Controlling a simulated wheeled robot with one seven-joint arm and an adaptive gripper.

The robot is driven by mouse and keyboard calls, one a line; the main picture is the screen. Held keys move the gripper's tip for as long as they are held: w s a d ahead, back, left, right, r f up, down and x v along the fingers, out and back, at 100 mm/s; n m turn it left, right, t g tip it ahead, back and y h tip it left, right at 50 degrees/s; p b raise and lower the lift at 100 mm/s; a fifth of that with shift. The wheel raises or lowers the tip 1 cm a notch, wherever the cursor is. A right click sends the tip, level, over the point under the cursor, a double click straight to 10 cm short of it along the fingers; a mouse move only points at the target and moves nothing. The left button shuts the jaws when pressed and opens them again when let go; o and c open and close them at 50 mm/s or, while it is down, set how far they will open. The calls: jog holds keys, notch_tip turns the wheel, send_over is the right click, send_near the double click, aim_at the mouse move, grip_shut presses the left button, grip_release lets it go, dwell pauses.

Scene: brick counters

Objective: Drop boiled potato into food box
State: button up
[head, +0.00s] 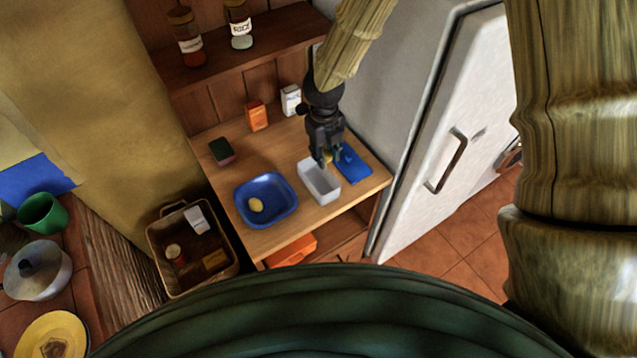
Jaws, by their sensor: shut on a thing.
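The food box looks to be the white open container (319,187) on the wooden counter. A blue flat piece, perhaps its lid (355,166), lies just right of it. My gripper (326,160) points down over the box's far right part and is shut on a small yellowish thing, seemingly a boiled potato (328,156), mostly hidden by the fingers. Whether it touches the box cannot be told. A yellow potato (256,204) lies in a blue bowl (283,217) left of the box.
An orange carton (257,115), a white carton (291,100) and a dark sponge-like block (221,150) stand towards the counter's back. A shelf with two jars (240,25) is above. The white fridge (440,130) borders the right. A basket (190,258) is at lower left.

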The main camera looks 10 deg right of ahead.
jog(key=shift+f+b, duration=0.65)
jog(key=shift+f, duration=0.4)
jog(key=o, duration=1)
jog(key=shift+o, duration=0.2)
notch_tip(320, 180, up, 12)
jog(key=shift+s+a, duration=0.15)
jog(key=shift+a, duration=0.05)
